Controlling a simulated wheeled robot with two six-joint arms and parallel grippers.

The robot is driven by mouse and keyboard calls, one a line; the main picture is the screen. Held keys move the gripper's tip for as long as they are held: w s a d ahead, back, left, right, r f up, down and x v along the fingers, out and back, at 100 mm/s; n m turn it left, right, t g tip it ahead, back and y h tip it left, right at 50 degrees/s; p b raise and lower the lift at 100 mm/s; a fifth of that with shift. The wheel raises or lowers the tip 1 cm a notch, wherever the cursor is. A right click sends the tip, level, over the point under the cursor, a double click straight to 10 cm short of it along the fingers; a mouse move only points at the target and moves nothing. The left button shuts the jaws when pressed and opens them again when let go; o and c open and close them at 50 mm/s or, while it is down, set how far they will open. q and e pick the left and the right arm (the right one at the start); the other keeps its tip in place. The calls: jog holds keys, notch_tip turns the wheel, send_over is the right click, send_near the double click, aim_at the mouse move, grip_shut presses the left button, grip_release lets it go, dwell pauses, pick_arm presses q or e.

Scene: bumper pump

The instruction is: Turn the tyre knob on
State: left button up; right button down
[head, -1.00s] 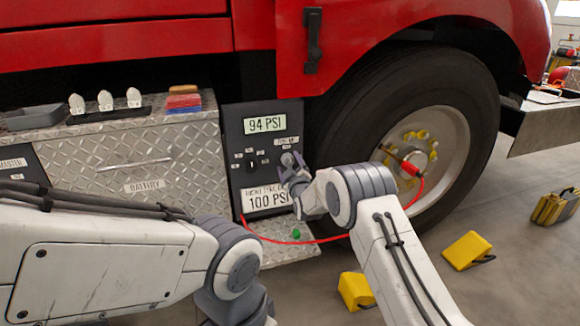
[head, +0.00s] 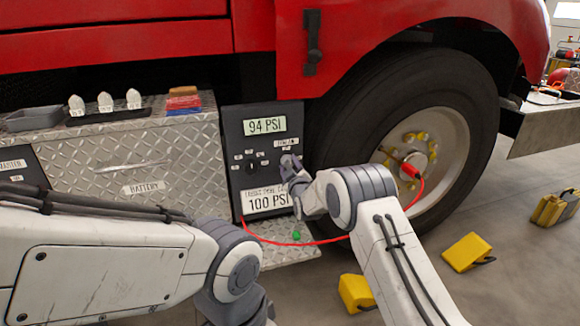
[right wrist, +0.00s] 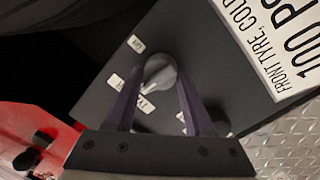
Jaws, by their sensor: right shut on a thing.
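The dark pump panel (head: 236,185) stands beside the truck's front wheel, with a display (head: 265,126) reading 94 PSI and a white plate (head: 267,200) reading 100 PSI. My right gripper (head: 289,164) is at the panel's right side. In the right wrist view its two fingers (right wrist: 160,84) are on either side of the round grey knob (right wrist: 160,70), shut on it. Small white labels lie around this knob; the fingers partly hide one, and I cannot read its setting surely. My left arm shows at lower left, but its gripper is out of view.
A second dark knob (head: 251,168) with small labels sits left of the gripper. A red hose (head: 330,240) runs from the panel to the wheel (head: 425,150). Yellow chocks (head: 467,251) lie on the floor. A metal battery box (head: 130,160) is at left.

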jog(key=m, duration=0.4)
jog(key=shift+g, duration=0.3)
jog(key=m, duration=0.4)
jog(key=shift+d+r, duration=0.1)
jog(key=m, duration=0.3)
jog(key=shift+m+y, duration=0.4)
jog(key=shift+w+d+m+g, duration=0.15)
jog(key=shift+m+g, duration=0.25)
jog(key=shift+m, duration=1.7)
jog(key=shift+c, duration=1.5)
grip_release()
jog(key=f+p+v, duration=0.1)
jog(key=p+v, duration=0.1)
jog(key=v, duration=0.8)
jog(key=shift+s+d+r, duration=0.25)
jog(key=shift+s+r, duration=0.05)
jog(key=shift+r, duration=0.15)
